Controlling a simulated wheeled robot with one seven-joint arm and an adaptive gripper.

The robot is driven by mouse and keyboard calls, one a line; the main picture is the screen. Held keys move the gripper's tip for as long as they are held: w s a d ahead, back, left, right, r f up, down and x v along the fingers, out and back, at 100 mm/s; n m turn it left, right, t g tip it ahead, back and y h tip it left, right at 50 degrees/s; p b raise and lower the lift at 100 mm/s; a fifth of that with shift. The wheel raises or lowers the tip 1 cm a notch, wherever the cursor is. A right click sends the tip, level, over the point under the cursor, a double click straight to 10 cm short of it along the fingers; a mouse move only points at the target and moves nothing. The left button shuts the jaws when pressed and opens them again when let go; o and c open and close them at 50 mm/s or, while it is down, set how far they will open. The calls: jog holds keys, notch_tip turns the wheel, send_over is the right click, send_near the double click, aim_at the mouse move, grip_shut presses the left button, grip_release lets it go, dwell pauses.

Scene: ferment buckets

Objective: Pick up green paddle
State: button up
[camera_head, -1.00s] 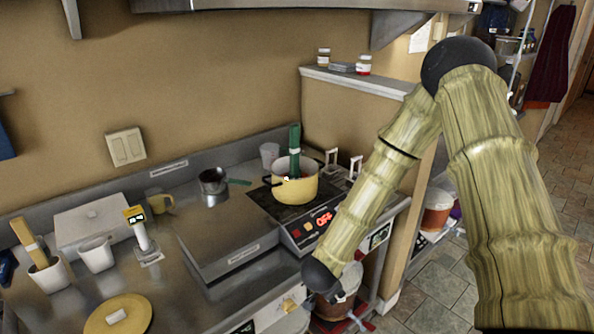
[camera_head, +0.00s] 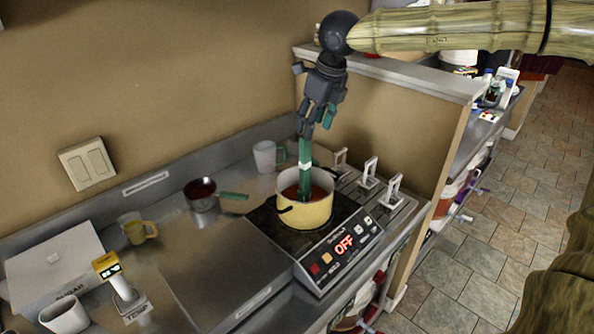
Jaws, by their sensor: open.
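The green paddle (camera_head: 305,172) stands upright in a yellow pot (camera_head: 306,214), with a white band partway up its shaft. Its lower end is hidden inside the pot. The pot sits on a black induction cooker (camera_head: 328,250) whose display reads OFF. My gripper (camera_head: 317,122) points down, directly above the paddle in the picture, with its fingertips near the top of the paddle. The jaws are open. Whether the fingers touch the paddle or stand around its top, I cannot tell.
A white cup (camera_head: 265,156) stands behind the pot. A small saucepan (camera_head: 201,194) with a green handle is to the left. A thermometer stand (camera_head: 124,292), a yellow mug (camera_head: 137,229) and a lidded white box (camera_head: 55,265) are further left. White-handled fixtures (camera_head: 370,172) line the right.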

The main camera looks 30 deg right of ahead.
aim_at(303, 149)
jog(key=x, duration=0.1)
jog(key=p+x, duration=0.1)
jog(key=x, duration=0.2)
jog(key=shift+w+f+p, duration=0.25)
jog(key=shift+w+p, duration=0.05)
jog(key=shift+w, duration=0.05)
jog(key=shift+w+a+f+p, duration=0.1)
jog(key=shift+a+f+p, duration=0.15)
jog(key=shift+f+p, duration=0.3)
jog(key=shift+p+x, duration=0.8)
jog(key=shift+x, duration=1.25)
jog(key=shift+w+a, duration=0.1)
grip_shut()
